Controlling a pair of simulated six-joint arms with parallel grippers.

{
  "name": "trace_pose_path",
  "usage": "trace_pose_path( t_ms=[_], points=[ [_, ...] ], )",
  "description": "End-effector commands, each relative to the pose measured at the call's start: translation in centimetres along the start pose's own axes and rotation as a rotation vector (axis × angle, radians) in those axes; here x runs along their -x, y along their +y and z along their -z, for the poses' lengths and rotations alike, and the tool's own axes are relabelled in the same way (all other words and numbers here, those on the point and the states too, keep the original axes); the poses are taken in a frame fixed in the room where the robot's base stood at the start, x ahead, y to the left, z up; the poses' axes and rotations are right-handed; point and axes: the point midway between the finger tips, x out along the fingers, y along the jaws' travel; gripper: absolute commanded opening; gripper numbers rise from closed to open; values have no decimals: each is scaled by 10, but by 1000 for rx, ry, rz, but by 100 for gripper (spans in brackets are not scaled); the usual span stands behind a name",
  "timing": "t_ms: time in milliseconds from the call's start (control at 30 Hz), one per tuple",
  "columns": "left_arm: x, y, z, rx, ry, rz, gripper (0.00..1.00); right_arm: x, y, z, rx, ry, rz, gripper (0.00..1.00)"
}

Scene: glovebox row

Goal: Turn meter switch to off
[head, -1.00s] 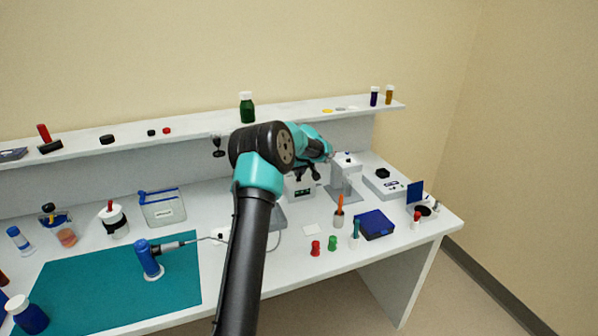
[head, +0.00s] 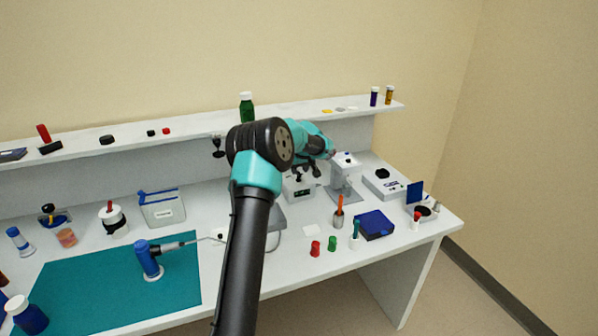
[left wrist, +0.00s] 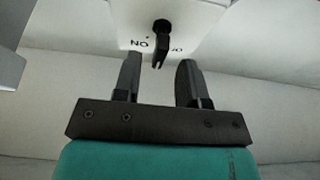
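The meter, a small white box with a dark greenish display (head: 303,193), stands toward the back of the bench in the head view, partly behind my left gripper. Its black switch knob (left wrist: 161,40) shows in the left wrist view on a white face, with upside-down "ON" lettering at its left and a partly hidden label at its right. The knob's tip points down in that picture, toward the gap between my fingers. My left gripper (left wrist: 157,80) is open and empty, one finger on each side of the knob's line; contact cannot be told. My right gripper is not in view.
A white stand-like device (head: 342,172) is close to the right of my gripper. A blue box (head: 374,224), a red cap (head: 315,248) and a green cap (head: 332,243) are nearer the front. A shelf (head: 300,114) runs behind. The teal mat (head: 100,290) lies left.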

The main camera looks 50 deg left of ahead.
Motion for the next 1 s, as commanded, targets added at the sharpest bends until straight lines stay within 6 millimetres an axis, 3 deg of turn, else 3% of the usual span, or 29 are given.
trace_pose_path(
  t_ms=[700, 1000],
  points=[
    [134, 1, 0, -2, 2, -2, 38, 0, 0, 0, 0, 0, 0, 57],
    [156, 0, 0, 0, 0, -1, 38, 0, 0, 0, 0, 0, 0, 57]
  ],
)
